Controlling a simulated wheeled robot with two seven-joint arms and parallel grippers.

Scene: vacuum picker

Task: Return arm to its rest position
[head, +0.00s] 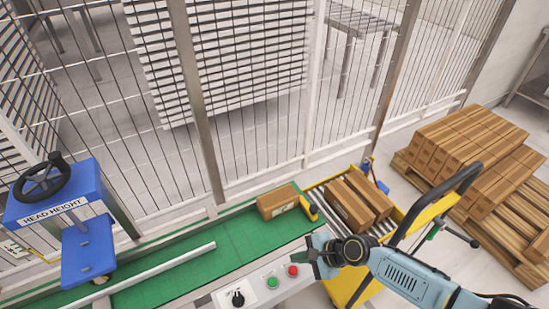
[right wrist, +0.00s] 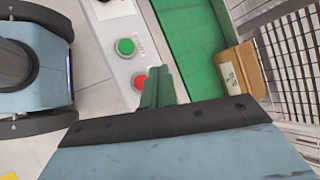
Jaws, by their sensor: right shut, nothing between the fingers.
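My right arm comes in from the lower right in the head view. Its gripper (head: 318,257) is over the right end of the control panel, close to the red button (head: 292,270). The right wrist view shows the shut green fingers (right wrist: 157,88) with nothing between them, near the red button (right wrist: 139,81) and the green button (right wrist: 125,46). Whether the fingers touch the panel cannot be told. My left gripper is not in view.
A green conveyor (head: 225,245) carries a cardboard box (head: 277,203) at its right end. More boxes (head: 350,205) lie on rollers beside a yellow cart frame (head: 420,215). Boxes are stacked on a pallet (head: 515,225) at right. A wire fence (head: 245,150) stands behind.

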